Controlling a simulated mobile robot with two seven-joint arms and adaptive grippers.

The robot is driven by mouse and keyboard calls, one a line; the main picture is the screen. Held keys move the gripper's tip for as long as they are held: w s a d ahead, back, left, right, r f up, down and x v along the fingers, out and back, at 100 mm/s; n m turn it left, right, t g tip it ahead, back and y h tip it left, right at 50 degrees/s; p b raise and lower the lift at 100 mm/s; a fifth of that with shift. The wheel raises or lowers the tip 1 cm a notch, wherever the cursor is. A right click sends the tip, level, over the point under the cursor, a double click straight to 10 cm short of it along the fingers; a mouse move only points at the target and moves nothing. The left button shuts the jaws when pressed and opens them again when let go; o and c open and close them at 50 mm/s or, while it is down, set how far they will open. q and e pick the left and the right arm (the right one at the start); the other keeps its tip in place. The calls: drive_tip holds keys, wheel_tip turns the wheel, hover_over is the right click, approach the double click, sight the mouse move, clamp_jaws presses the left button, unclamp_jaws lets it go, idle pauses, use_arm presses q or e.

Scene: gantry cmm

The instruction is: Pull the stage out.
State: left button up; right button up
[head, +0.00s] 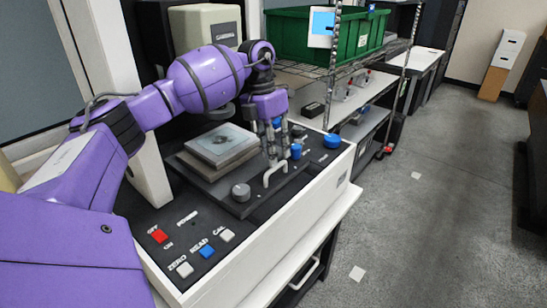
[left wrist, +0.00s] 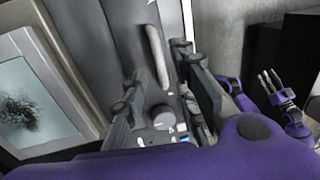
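The stage (head: 262,198) is a dark plate on the machine's black bed; it also shows in the left wrist view (left wrist: 98,40). It bears a grey block with a pale square tile (head: 222,143). A pale bar handle (head: 275,174) stands at its front edge and shows in the left wrist view (left wrist: 157,55). My left gripper (head: 277,158) is just above the handle, fingers pointing down. In the left wrist view its fingers (left wrist: 165,105) are apart, with the handle seen between their lines; contact cannot be told. My right gripper (left wrist: 275,85) shows small, its fingers apart and empty.
A panel with red, blue and white buttons (head: 206,251) is at the near end. A wire shelf with a green bin (head: 315,38) stands behind.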

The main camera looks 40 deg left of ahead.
use_arm(q)
drive_tip(key=shift+w+d+f, duration=0.1)
drive_tip(key=shift+d+f, duration=0.1)
drive_tip(key=shift+f, duration=1.15)
clamp_jaws()
